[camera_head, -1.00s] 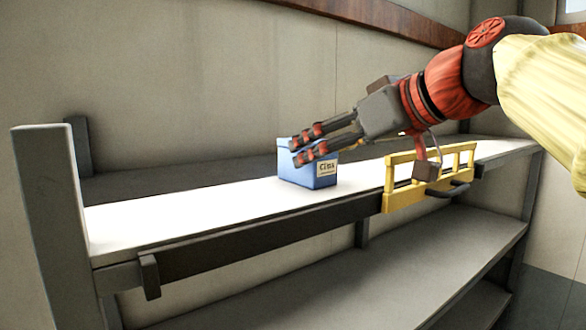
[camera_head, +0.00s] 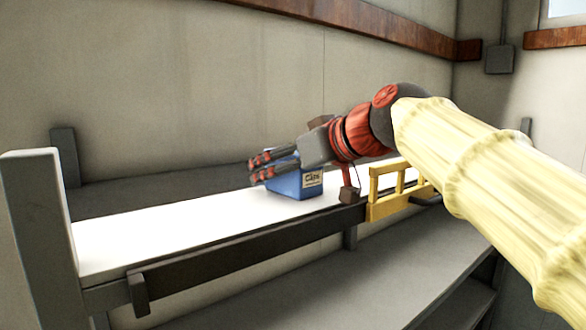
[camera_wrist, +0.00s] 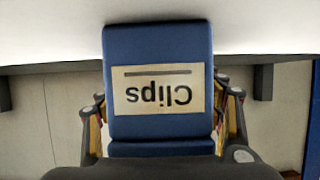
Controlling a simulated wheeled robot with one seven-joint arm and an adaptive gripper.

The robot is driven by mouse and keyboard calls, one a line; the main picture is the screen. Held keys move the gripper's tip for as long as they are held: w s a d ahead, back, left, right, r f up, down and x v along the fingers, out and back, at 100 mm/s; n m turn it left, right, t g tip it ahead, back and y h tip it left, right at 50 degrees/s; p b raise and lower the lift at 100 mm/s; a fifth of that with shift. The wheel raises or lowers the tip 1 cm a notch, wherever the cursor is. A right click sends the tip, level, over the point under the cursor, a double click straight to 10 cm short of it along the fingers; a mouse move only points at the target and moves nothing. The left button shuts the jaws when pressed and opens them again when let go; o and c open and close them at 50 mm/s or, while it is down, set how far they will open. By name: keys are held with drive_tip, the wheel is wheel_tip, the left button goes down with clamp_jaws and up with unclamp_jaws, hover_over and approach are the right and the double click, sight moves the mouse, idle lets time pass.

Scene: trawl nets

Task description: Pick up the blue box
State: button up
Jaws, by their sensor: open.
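The blue box (camera_head: 296,184) has a pale label reading "Clips" and sits on the white top of the shelf (camera_head: 170,225). My gripper (camera_head: 259,169) is open, and its red-and-black fingers reach across the upper part of the box, with the tips past its left side. In the wrist view the blue box (camera_wrist: 158,55) fills the middle, with its label upside down. Parts of my fingers show on either side of it, left and right. Whether the fingers touch the box is not clear. My fingers and hand hide part of its top in the head view.
A yellow rail (camera_head: 388,192) is on the shelf's front edge, right of the box. A grey post (camera_head: 38,235) stands at the shelf's left end. The wall is close behind. The white surface left of the box is clear.

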drive_tip(key=shift+s, duration=0.15)
drive_tip(key=shift+c, duration=0.6)
drive_tip(key=shift+r, duration=0.1)
drive_tip(key=c, duration=1.4)
